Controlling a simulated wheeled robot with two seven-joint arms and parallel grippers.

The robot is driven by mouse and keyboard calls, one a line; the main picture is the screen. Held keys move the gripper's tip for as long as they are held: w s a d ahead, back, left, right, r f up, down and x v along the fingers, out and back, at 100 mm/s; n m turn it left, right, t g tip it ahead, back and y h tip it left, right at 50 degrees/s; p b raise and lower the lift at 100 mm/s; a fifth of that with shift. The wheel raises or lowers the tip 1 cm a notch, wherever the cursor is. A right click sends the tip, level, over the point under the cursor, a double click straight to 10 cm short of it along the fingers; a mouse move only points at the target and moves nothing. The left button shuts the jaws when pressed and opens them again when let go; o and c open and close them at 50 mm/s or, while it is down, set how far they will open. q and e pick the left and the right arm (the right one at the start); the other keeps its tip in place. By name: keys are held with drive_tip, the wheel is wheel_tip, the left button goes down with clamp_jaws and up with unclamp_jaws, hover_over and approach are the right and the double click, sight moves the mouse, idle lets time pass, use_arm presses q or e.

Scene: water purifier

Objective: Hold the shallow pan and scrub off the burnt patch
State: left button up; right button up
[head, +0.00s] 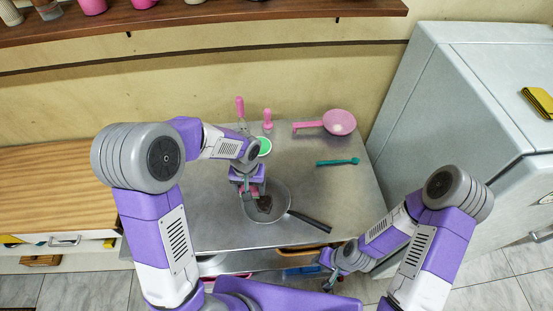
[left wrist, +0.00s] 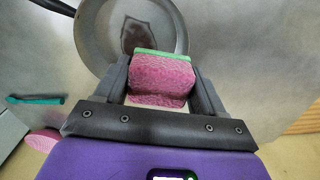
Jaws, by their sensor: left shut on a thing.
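The shallow grey pan (head: 281,203) lies on the steel table, its dark handle (head: 311,222) pointing to the lower right. A dark brown burnt patch (left wrist: 138,33) shows on its inside.
A pink pan (head: 338,122), a teal brush (head: 339,162), a green-topped round item (head: 264,146) and pink-handled tools (head: 268,119) stand or lie at the back. A fridge (head: 455,100) is on the right.

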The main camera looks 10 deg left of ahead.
use_arm(q)
drive_tip(key=d+r+n+p, duration=0.2)
drive_tip(key=d+r+p, duration=0.2)
drive_tip(key=r, duration=0.5)
drive_tip(key=f+b, duration=0.2)
drive_tip(key=f, duration=0.1)
drive_tip(key=f+b, duration=0.1)
drive_tip(key=shift+w+d+f, duration=0.1)
drive_tip(key=shift+w+f, duration=0.3)
use_arm(e)
wheel_tip(320, 180, up, 2)
drive_tip(key=shift+s+r, duration=0.1)
